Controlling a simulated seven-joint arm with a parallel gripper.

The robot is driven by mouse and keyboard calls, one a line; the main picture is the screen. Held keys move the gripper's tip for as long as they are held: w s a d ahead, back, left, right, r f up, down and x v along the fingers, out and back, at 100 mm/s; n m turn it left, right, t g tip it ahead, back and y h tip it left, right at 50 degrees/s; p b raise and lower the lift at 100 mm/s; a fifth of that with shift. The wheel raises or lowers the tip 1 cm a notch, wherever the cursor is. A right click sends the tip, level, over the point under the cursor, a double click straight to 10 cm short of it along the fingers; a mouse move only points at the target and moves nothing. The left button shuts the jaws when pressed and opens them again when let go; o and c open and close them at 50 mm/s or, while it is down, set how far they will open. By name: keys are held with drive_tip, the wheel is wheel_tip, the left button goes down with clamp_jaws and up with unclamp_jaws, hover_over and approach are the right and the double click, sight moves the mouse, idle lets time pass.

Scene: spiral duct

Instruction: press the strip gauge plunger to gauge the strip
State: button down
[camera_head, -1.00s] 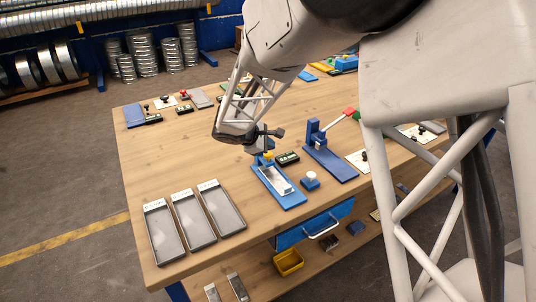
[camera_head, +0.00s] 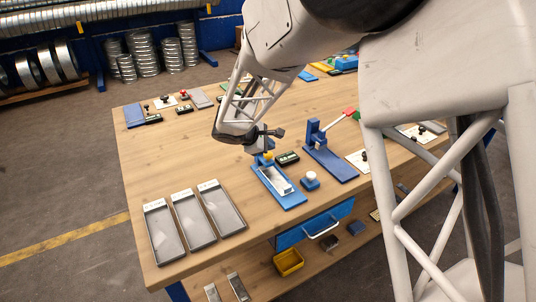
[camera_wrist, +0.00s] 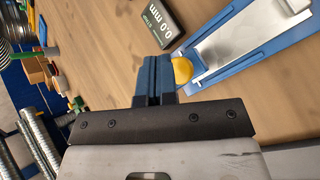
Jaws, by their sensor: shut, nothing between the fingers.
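The strip gauge has a blue base (camera_head: 291,203) near the middle of the bench, with a pale metal strip (camera_head: 276,180) lying in it. Its yellow plunger (camera_head: 268,156) is at the far end and also shows in the wrist view (camera_wrist: 183,70). A dark readout (camera_head: 288,159) beside it reads "0.0 mm" in the wrist view (camera_wrist: 163,24). My gripper (camera_head: 264,148) is shut and empty at the plunger's end of the gauge. In the wrist view its blue fingertips (camera_wrist: 153,62) overlap the plunger's left edge; I cannot tell whether they touch it.
A blue lever press (camera_head: 330,165) with a red-ended handle is farther right. Several grey trays (camera_head: 193,220) lie at front left. Bare wood lies left of the gauge.

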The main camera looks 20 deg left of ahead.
sight(269, 155)
drive_tip(key=shift+f, duration=1.2)
idle(1.5)
drive_tip(key=shift+r, duration=1.2)
drive_tip(key=shift+r, duration=0.15)
drive_tip(key=shift+r, duration=2.4)
drive_tip(key=shift+d, duration=0.1)
